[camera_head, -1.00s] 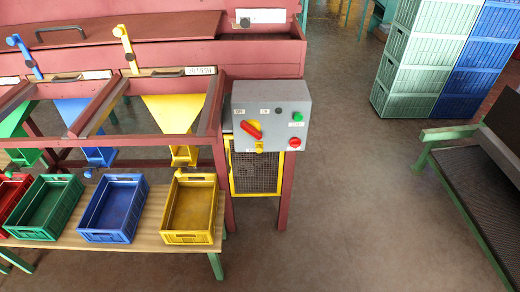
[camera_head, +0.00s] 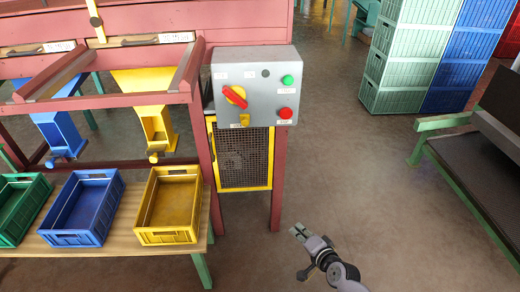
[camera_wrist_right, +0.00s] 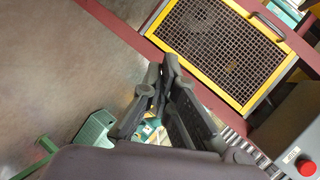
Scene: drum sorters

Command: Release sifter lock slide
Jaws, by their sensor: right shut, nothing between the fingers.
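The grey control box (camera_head: 253,74) stands on the red sifter frame. My right gripper (camera_head: 298,232) is shut and empty, low over the floor to the right of the frame's leg, well apart from the box. In the right wrist view its dark fingers (camera_wrist_right: 160,85) are close together, and the box corner (camera_wrist_right: 302,135) shows at lower right. My left gripper is out of view.
A yellow-framed mesh guard (camera_head: 243,160) hangs below the box; it also shows in the wrist view (camera_wrist_right: 215,45). Green, blue and yellow crates (camera_head: 169,207) stand on a bench at left. A green-framed conveyor (camera_head: 455,165) stands at right. The floor between is clear.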

